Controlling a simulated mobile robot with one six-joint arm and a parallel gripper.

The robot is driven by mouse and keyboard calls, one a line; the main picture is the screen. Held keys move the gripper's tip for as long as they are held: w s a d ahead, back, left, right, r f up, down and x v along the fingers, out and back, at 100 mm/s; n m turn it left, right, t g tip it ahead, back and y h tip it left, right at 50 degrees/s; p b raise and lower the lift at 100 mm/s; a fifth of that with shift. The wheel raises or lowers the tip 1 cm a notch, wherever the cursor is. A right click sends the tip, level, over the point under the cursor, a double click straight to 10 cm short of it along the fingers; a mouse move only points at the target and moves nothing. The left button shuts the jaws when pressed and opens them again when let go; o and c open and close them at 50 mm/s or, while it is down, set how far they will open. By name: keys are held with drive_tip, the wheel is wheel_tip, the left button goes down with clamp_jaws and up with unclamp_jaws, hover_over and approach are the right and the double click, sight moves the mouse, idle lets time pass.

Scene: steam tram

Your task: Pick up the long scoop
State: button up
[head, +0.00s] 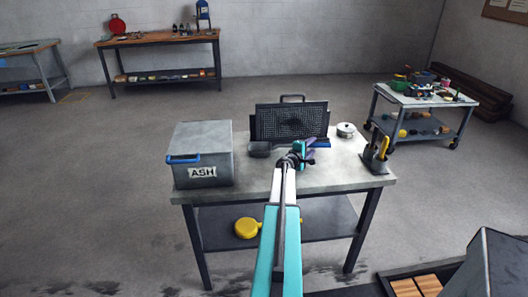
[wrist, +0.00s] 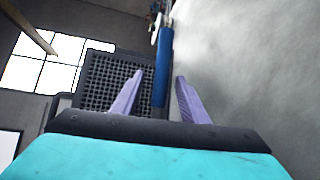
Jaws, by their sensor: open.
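The long scoop lies on the grey table in front of a dark perforated panel. Its dark pan (head: 259,149) shows left of my gripper, and its blue handle (head: 323,145) shows to the right. My arm and gripper hide the part between. My gripper (head: 305,153) is open over the table. In the wrist view the blue handle (wrist: 162,72) lies in the gap between the two purple fingers (wrist: 160,78), closer to the left one. I see no grip on it, and cannot tell whether a finger touches it.
The perforated panel (head: 291,121) stands upright close behind. A grey ASH box (head: 203,150) is on the table's left. A small pale lidded pot (head: 346,130) and a dark holder with a yellow-handled item (head: 379,152) are on the right. The table's front (head: 240,185) is bare.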

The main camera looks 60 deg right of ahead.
clamp_jaws()
idle(0.3)
drive_tip(key=shift+s+r, duration=0.1)
drive_tip(key=shift+s+a+r+b, duration=0.15)
drive_tip(key=shift+a+r+b, duration=0.05)
drive_tip(key=shift+r+b, duration=0.2)
wheel_tip(320, 180, up, 6)
drive_tip(key=s+a, duration=1.2)
drive_tip(key=a, duration=0.3)
drive_tip(key=shift+s, duration=0.15)
idle(0.6)
idle(0.7)
